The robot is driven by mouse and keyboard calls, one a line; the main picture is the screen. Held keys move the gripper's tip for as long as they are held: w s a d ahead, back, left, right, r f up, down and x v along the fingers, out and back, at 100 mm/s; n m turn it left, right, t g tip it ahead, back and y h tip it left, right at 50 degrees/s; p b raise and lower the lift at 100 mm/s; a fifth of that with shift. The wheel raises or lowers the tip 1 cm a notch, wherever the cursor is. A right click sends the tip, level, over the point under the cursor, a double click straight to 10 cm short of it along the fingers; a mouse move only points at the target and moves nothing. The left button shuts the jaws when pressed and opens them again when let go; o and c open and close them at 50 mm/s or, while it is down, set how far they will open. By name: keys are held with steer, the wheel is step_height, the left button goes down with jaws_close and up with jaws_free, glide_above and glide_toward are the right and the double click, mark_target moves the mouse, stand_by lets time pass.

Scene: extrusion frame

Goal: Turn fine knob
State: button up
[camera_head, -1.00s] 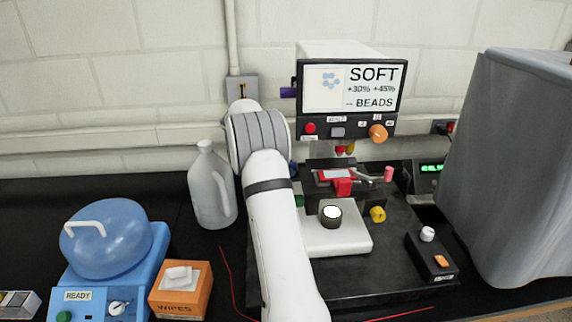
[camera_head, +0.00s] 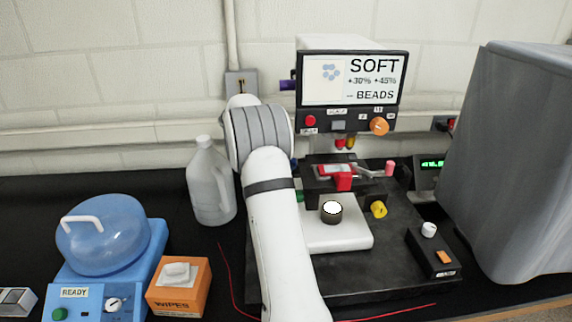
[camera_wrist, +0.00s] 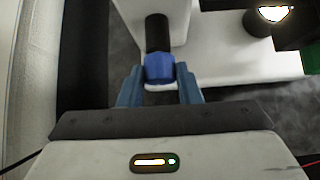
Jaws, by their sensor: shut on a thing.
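In the wrist view a blue knob (camera_wrist: 158,67) sits on the end of a black shaft (camera_wrist: 157,33) on the side of a white microscope part. My gripper (camera_wrist: 160,80) has its two blue-grey fingers on either side of this knob and is shut on it. The knob's turn angle cannot be read. In the head view the microscope's screen (camera_head: 352,78) shows SOFT and BEADS. My white arm (camera_head: 273,200) reaches in from the front and hides my gripper there.
A white jug (camera_head: 211,187) stands close left of my arm. A wipes box (camera_head: 180,297) and a blue-domed device (camera_head: 103,240) stand at front left. A yellow knob (camera_head: 378,209) is at the microscope's right. A grey covered shape (camera_head: 505,170) fills the far right.

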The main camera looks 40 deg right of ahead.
steer(key=m+t+h+b, duration=0.1)
steer(key=t+b, duration=0.1)
steer(key=b, duration=0.5)
steer(key=m+t+h+b, duration=0.2)
steer(key=b, duration=0.5)
steer(key=s+m+t+h+b, duration=0.1)
steer(key=t+h+b, duration=0.1)
steer(key=b, duration=0.6)
steer(key=shift+a+f+m, duration=0.3)
steer(key=shift+f+m, duration=0.1)
steer(key=shift+r, duration=0.1)
steer(key=o, duration=1)
steer(key=shift+c, duration=0.2)
steer(key=w+v, duration=0.1)
steer(key=v, duration=0.6)
steer(key=shift+s+a, duration=0.4)
steer(key=shift+s, duration=0.15)
